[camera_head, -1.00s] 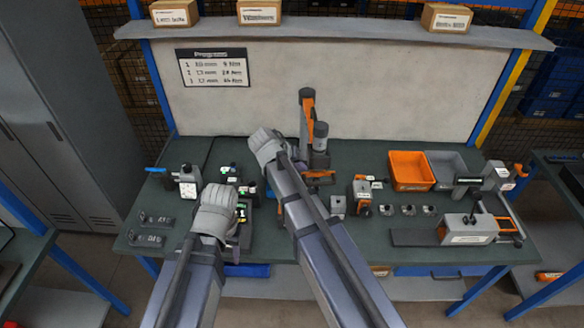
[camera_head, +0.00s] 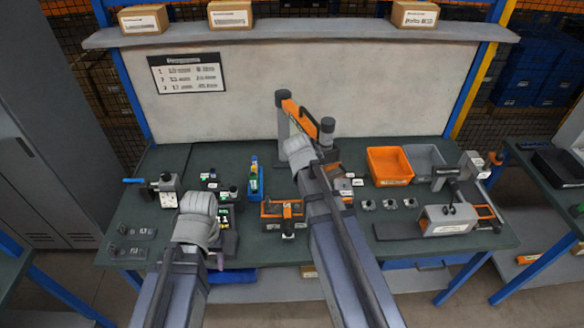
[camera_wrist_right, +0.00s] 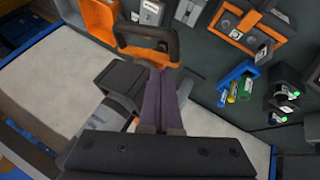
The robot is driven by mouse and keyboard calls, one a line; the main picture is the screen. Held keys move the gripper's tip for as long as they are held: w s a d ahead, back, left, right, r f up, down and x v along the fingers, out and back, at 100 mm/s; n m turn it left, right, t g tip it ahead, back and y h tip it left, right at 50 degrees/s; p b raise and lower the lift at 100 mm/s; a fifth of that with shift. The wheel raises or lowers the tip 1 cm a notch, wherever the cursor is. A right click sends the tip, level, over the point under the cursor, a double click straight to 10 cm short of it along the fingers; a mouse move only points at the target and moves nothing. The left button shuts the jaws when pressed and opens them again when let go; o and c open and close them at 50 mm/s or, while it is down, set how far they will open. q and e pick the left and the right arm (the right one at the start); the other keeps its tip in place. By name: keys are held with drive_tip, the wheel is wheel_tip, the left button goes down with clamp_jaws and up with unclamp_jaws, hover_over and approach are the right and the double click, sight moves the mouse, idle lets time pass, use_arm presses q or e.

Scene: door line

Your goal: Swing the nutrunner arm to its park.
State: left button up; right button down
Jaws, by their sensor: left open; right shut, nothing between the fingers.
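The nutrunner arm (camera_head: 302,117) stands at the back of the bench in the head view. Its orange link runs from a grey post at the left to a dark upright cylinder (camera_head: 327,132) at the right. My right wrist is just in front of that cylinder and hides what hangs below it. In the right wrist view my right gripper (camera_wrist_right: 160,72) is shut and empty, its fingertips beside a black and orange loop handle (camera_wrist_right: 148,42); I cannot tell if they touch. My left gripper (camera_head: 219,258) is open, low over the bench's front left, mostly hidden by its wrist.
An orange bin (camera_head: 390,166) and a grey bin (camera_head: 425,162) stand right of the arm. A blue holder (camera_head: 255,180) and an orange-black fixture (camera_head: 283,212) lie between my arms. A grey clamp device (camera_head: 447,219) sits at the right. A shelf (camera_head: 300,33) crosses above.

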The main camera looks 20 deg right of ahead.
drive_tip(key=w+d+n+t+y, duration=0.1)
drive_tip(key=w+d, duration=0.3)
drive_tip(key=d, duration=0.9)
drive_tip(key=w+d+n+y, duration=0.1)
drive_tip(key=w+d+n, duration=0.3)
drive_tip(key=d, duration=1)
drive_tip(key=shift+w+t+y, duration=0.2)
drive_tip(key=shift+t+y, duration=0.2)
drive_tip(key=shift+a, duration=0.1)
use_arm(q)
wheel_tip(320, 180, up, 8)
drive_tip(key=s+d+p, duration=0.1)
drive_tip(key=p, duration=0.7)
use_arm(e)
drive_tip(key=s+f+v, duration=0.1)
drive_tip(key=s+v, duration=0.1)
drive_tip(key=v, duration=1)
drive_tip(key=shift+a+f, duration=0.25)
drive_tip(key=shift+a, duration=0.1)
